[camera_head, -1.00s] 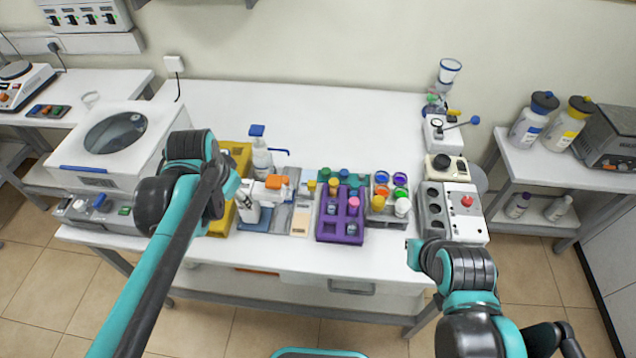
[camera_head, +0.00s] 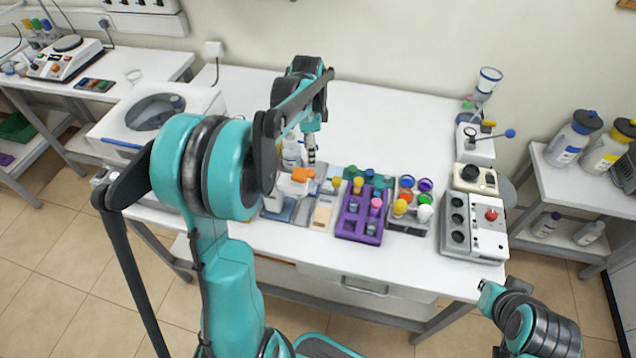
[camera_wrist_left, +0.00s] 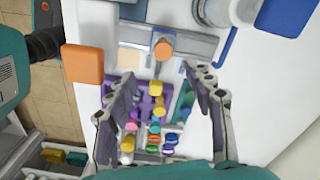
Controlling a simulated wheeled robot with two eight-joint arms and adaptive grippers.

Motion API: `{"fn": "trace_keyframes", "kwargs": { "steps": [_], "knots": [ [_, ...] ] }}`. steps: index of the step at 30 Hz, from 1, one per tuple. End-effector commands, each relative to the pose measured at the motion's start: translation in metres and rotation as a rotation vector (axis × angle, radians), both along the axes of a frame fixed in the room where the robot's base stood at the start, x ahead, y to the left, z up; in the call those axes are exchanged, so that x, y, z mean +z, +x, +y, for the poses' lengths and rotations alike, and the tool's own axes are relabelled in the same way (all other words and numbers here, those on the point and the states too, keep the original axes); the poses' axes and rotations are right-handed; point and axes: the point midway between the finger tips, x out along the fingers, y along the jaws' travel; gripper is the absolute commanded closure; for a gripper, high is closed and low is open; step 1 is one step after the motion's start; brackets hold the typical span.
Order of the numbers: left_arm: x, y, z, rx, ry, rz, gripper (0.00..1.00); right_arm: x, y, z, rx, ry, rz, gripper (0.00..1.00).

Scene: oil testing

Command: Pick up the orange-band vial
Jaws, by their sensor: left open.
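A round orange cap or band (camera_wrist_left: 163,50) shows in the left wrist view, in front of my open fingers and beyond their tips. It stands over a grey stand and seems to be the orange-band vial; its body is mostly hidden below it. My left gripper (camera_wrist_left: 165,84) is open and empty. In the head view the left gripper (camera_head: 311,158) hangs pointing down, left of that cap.
A purple rack (camera_head: 350,228) with several capped vials stands to the right. A white bottle (camera_head: 291,153) is behind. The back of the table is clear.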

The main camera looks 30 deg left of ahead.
Motion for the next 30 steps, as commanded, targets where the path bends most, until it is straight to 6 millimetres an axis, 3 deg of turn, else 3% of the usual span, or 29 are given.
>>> {"fn": "trace_keyframes", "kwargs": {
  "steps": [1,9,23,30],
  "knots": [
    [-0.012,0.000,0.000,0.000,0.000,0.000,0.47,-0.012,0.000,0.000,0.000,0.000,0.000,1.00],
    [-0.040,0.000,0.001,-0.003,0.000,0.002,0.47,-0.039,0.000,0.000,0.000,0.000,0.000,1.00],
    [-0.079,0.001,0.002,-0.003,0.000,0.002,0.47,-0.055,0.000,0.000,0.000,0.000,0.000,1.00],
    [-0.116,0.002,0.005,-0.003,0.000,0.002,0.47,-0.072,0.000,0.000,0.000,0.000,0.000,1.00]
  ]
}}
